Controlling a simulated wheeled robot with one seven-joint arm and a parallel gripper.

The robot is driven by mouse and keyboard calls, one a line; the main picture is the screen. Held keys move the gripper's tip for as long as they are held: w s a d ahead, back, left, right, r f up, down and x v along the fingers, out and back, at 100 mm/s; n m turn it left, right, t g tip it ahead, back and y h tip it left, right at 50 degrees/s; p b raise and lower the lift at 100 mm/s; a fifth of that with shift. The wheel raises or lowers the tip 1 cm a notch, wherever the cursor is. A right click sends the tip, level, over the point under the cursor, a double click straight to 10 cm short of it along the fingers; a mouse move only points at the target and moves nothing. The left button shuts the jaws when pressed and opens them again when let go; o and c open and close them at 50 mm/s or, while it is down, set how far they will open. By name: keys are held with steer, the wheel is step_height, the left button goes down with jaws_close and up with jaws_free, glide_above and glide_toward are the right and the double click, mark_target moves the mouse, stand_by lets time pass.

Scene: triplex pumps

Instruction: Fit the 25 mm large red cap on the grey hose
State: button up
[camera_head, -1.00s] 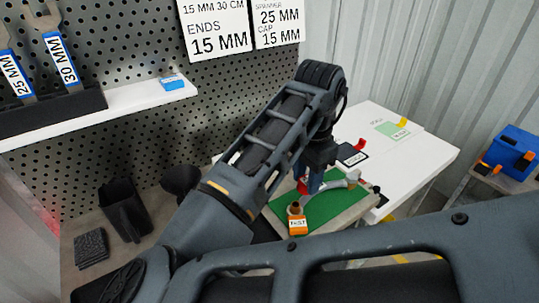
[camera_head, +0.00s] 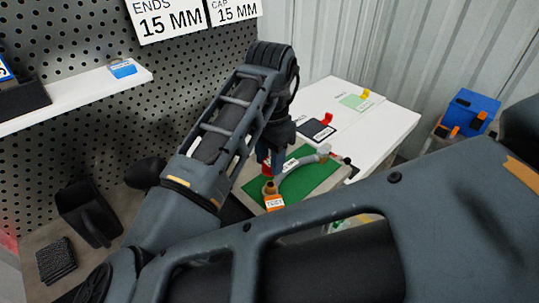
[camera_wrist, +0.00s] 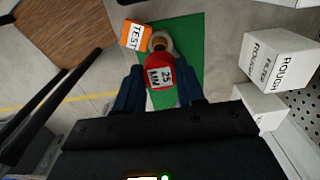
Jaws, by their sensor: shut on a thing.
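My gripper (camera_wrist: 160,90) has blue fingers shut on the large red cap (camera_wrist: 158,74), which carries a "25 MM" label in the wrist view. In the head view my gripper (camera_head: 270,162) is above the green mat, and a little of the red cap (camera_head: 265,171) shows beside it. I cannot tell whether the cap touches the hose.
An orange "TEST" block (camera_head: 274,203) is beside the fitting. The green mat (camera_head: 322,177) lies on a bench. A white table (camera_head: 392,128) with a dark labelled pad (camera_head: 316,131) is behind. White "ROUGH" blocks (camera_wrist: 280,62) are at right in the wrist view. A pegboard is at left.

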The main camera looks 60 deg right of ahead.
mark_target(270, 185)
steer(key=shift+f+b, duration=1.2)
steer(key=shift+f, duration=0.8)
steer(key=shift+f+b, duration=0.85)
steer(key=shift+f, duration=0.6)
stand_by(0.5)
steer(key=o, duration=1.1)
steer(key=shift+r, duration=3.9)
steer(key=shift+d, duration=0.1)
